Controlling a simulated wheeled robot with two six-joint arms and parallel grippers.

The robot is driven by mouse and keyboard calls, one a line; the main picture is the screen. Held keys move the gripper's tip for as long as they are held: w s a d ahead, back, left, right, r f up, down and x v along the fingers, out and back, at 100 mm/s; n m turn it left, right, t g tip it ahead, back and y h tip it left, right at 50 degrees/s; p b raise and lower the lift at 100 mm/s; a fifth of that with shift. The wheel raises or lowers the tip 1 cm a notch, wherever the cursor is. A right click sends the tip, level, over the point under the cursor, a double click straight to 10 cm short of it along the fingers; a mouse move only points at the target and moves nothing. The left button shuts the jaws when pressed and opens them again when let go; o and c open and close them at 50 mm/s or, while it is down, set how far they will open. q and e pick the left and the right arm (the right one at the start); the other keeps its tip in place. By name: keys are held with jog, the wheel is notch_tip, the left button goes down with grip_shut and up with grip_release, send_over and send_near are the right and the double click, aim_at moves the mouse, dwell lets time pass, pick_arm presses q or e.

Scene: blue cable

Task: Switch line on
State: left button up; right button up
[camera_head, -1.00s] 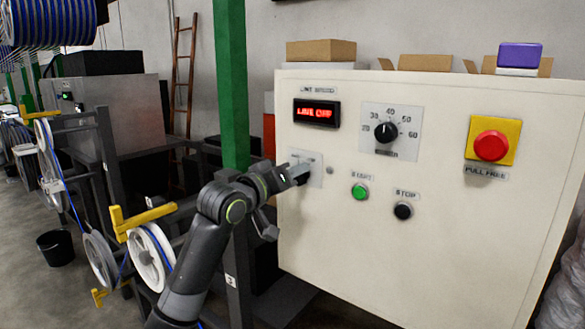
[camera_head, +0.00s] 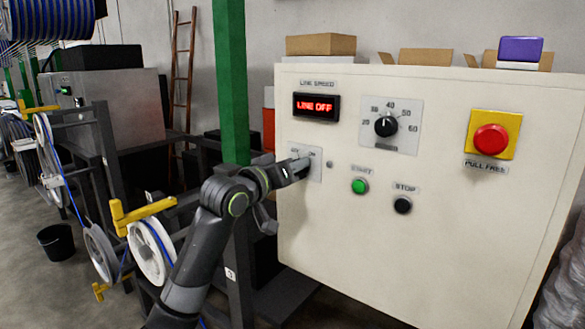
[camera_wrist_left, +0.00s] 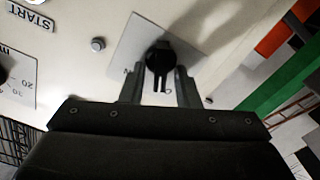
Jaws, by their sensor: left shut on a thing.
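The cream control panel (camera_head: 440,250) faces me, and its red display (camera_head: 316,106) reads "LINE OFF". My left gripper (camera_head: 299,168) is at the switch plate (camera_head: 315,165) on the panel's left side, below the display. In the left wrist view the black rotary switch (camera_wrist_left: 159,58) sits on its pale plate (camera_wrist_left: 128,48). The fingers of my left gripper (camera_wrist_left: 158,88) are on either side of its handle, shut on it. In the head view the gripper hides the switch. My right gripper is in neither view.
The panel also carries a speed dial (camera_head: 386,126), a green start button (camera_head: 360,186), a black stop button (camera_head: 402,205) and a red emergency button (camera_head: 490,140). A green post (camera_head: 231,80) stands left of the panel. Cable reels (camera_head: 151,252) stand beside my arm.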

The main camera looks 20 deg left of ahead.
pick_arm(q)
jog(key=m+b, duration=0.1)
jog(key=m, duration=0.2)
jog(key=m+b, duration=0.1)
jog(key=m, duration=0.3)
jog(key=d+m, duration=0.1)
jog(key=m, duration=0.2)
jog(key=shift+s+m+b, duration=0.15)
jog(key=shift+m+b, duration=0.25)
dwell(0.4)
jog(key=o, duration=0.6)
